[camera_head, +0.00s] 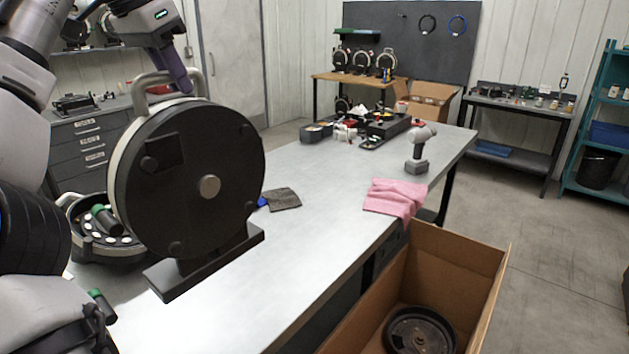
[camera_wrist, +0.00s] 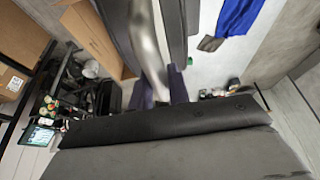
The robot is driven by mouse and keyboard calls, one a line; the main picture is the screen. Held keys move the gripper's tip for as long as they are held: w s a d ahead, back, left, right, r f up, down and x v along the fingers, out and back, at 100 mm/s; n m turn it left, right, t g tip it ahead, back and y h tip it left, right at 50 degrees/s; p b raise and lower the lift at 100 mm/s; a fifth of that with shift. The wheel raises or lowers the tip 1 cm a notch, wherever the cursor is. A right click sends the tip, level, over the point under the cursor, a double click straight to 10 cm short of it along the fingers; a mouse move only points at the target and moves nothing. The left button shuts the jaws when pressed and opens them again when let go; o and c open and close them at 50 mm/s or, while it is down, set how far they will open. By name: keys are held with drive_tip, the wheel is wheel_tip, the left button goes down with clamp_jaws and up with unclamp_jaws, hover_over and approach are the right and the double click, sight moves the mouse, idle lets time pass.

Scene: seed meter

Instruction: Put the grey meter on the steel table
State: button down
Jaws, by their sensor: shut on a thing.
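The grey meter (camera_head: 185,175) is a big upright disc with a dark face, a pale rim, a top handle and a flat dark foot. My gripper (camera_head: 180,84) is shut on its handle, seen in the head view at the left. In the wrist view the purple fingers of my gripper (camera_wrist: 164,88) are either side of the pale handle (camera_wrist: 150,50). The steel table (camera_head: 325,190) runs from lower left to centre right. The meter's foot is over or on the near left part of the table; I cannot tell whether it touches.
An open cardboard box (camera_head: 470,265) holding a black disc stands at the right.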

sight(146, 120)
drive_tip(key=shift+w+r, duration=0.2)
drive_tip(key=shift+r, duration=0.1)
wheel_tip(146, 120, down, 15)
drive_tip(key=b, duration=0.3)
drive_tip(key=shift+s+r, duration=0.1)
drive_tip(key=shift+r, duration=0.05)
drive_tip(key=shift+f+p, duration=0.3)
drive_tip(key=shift+f, duration=2.25)
drive_tip(key=c, duration=1.7)
unclamp_jaws()
drive_tip(key=shift+f, duration=0.2)
drive_tip(key=shift+c, duration=0.2)
drive_tip(key=o, duration=0.4)
drive_tip(key=shift+s, duration=0.1)
drive_tip(key=v, duration=1.2)
